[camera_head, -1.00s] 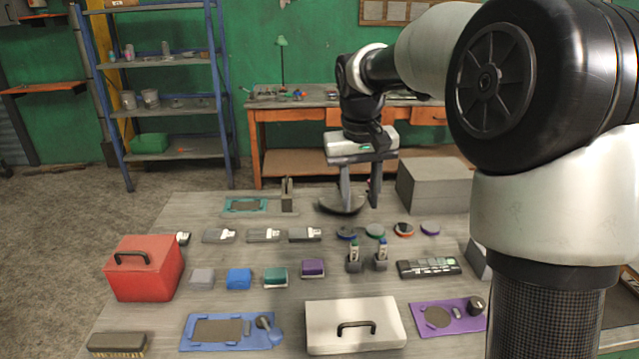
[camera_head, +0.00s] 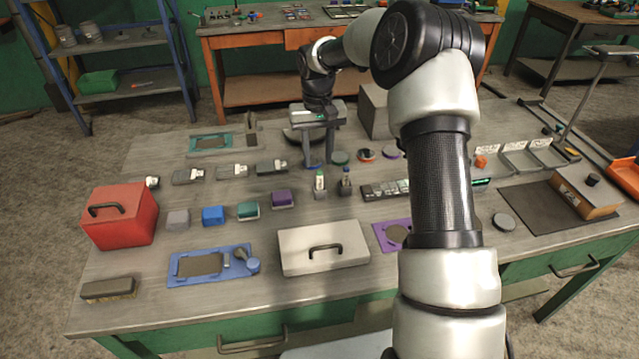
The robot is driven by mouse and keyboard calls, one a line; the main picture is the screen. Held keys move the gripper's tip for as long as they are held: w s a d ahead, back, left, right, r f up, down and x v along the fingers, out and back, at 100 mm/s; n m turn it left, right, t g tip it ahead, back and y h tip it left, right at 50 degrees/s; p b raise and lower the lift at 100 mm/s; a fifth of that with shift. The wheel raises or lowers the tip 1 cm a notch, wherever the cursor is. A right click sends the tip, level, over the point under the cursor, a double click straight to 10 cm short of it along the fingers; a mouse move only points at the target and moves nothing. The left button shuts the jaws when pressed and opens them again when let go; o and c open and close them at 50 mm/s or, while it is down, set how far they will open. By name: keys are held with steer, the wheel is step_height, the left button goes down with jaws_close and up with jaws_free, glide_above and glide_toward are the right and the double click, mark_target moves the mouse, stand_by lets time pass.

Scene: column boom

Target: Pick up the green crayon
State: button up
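A small upright stick with a green top (camera_head: 320,174) stands in a small dark holder near the middle of the bench; it looks like the green crayon, though it is too small to be sure. A dark round thing behind the fingers is partly hidden.
A white case (camera_head: 322,248) and red toolbox (camera_head: 120,215) stand nearer the front. A grey box (camera_head: 374,110) stands behind. My arm hides part of the bench's right side.

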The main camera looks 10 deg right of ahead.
mark_target(320, 171)
steer(key=shift+s+d+f, duration=0.1)
steer(key=shift+f, duration=1.6)
steer(key=shift+d+f, duration=0.1)
steer(key=shift+f, duration=1.55)
jaws_close()
